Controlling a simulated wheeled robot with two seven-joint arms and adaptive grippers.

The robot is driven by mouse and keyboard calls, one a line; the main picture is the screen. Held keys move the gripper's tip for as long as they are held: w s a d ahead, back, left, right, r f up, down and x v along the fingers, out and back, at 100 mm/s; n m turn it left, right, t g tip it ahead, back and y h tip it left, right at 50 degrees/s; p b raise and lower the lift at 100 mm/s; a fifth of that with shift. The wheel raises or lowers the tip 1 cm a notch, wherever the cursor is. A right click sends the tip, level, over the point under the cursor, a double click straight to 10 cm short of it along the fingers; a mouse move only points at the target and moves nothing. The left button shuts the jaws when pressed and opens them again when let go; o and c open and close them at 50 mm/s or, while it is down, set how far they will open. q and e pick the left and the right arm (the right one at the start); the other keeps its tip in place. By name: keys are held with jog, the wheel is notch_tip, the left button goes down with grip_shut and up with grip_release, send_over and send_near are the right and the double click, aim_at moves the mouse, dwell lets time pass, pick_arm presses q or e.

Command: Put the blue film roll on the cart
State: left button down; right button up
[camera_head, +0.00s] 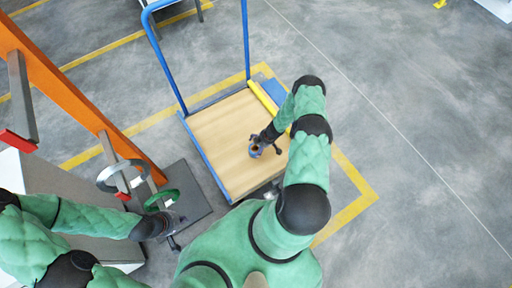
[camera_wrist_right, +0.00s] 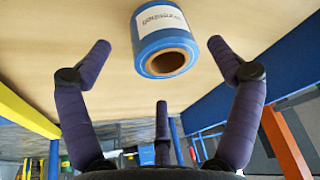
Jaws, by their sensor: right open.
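The blue film roll (camera_head: 256,151) is at the wooden deck of the cart (camera_head: 222,135), right of its middle. In the right wrist view, the roll (camera_wrist_right: 165,40) shows a blue body, a white label and a brown hollow core, against the wood. My right gripper (camera_wrist_right: 158,46) is open, its two upper fingers spread to either side of the roll with visible gaps. In the head view the right gripper (camera_head: 267,148) is over the deck beside the roll. My left gripper (camera_head: 175,232) is low at the left, away from the cart; its jaw state is unclear.
The cart has a blue handle frame (camera_head: 166,62) at its far side and a yellow bar (camera_head: 262,98) along its right edge. An orange post (camera_head: 75,100) stands left, with a white ring (camera_head: 104,183) and a green ring (camera_head: 171,193) near its foot. Floor right is clear.

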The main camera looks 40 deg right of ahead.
jog(key=p+v, duration=0.2)
jog(key=v, duration=0.5)
jog(key=a+r+m+y, duration=0.1)
jog(key=a+r+m, duration=0.2)
jog(key=a+r, duration=0.55)
jog(key=a+r+m+y, duration=0.1)
jog(key=a+r+m, duration=0.2)
jog(key=a, duration=1.1)
jog(key=s+a+r+m+g, duration=0.1)
jog(key=s+a+r+m, duration=0.1)
jog(key=s, duration=0.4)
jog(key=s+a+r+m+g+h, duration=0.1)
jog(key=s+a+r+m, duration=0.2)
jog(key=s+a+r, duration=0.2)
jog(key=shift+s+a+r+g, duration=0.35)
jog(key=shift+s+a, duration=0.15)
jog(key=shift+s, duration=0.15)
jog(key=shift+r, duration=0.1)
